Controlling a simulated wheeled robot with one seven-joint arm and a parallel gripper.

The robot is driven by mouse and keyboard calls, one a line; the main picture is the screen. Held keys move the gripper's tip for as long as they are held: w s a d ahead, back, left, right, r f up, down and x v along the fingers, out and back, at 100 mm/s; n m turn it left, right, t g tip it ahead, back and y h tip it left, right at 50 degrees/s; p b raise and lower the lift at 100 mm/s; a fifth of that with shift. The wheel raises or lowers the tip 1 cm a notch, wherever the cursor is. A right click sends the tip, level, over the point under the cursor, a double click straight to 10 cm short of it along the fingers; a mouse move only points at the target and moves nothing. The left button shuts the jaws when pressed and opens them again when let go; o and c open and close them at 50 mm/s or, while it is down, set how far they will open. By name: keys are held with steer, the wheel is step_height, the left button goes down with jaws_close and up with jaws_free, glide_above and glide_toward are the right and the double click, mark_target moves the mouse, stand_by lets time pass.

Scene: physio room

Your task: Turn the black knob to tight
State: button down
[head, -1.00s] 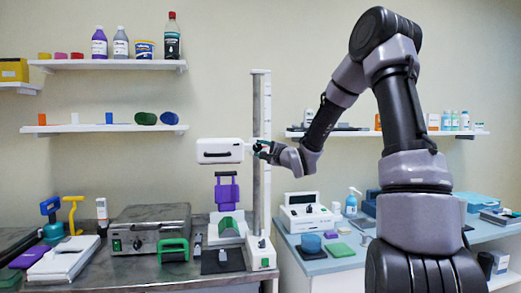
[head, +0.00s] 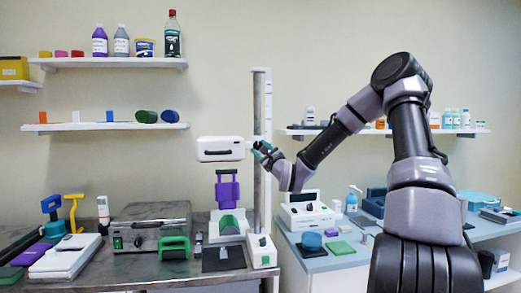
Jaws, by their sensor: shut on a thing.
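A tall grey post (head: 259,100) with a white scale strip stands on a white base (head: 262,250). A white box-shaped head (head: 221,143) with a dark handle on its front sticks out to the left from the post. My gripper (head: 260,148) is at the post, level with this head, and its jaws are shut on the black knob there. The fingers hide nearly all of the knob, so its angle and any tight mark cannot be read. My arm reaches in from the right.
Below the head are a purple and green stand (head: 227,190) and a grey metal box (head: 150,228) on the left bench. Wall shelves hold bottles.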

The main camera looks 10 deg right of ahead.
steer(key=shift+f, duration=0.1)
stand_by(0.4)
steer(key=shift+c, duration=1.7)
jaws_free()
steer(key=v, duration=1.1)
steer(key=shift+w+a, duration=0.1)
steer(key=shift+a, duration=0.05)
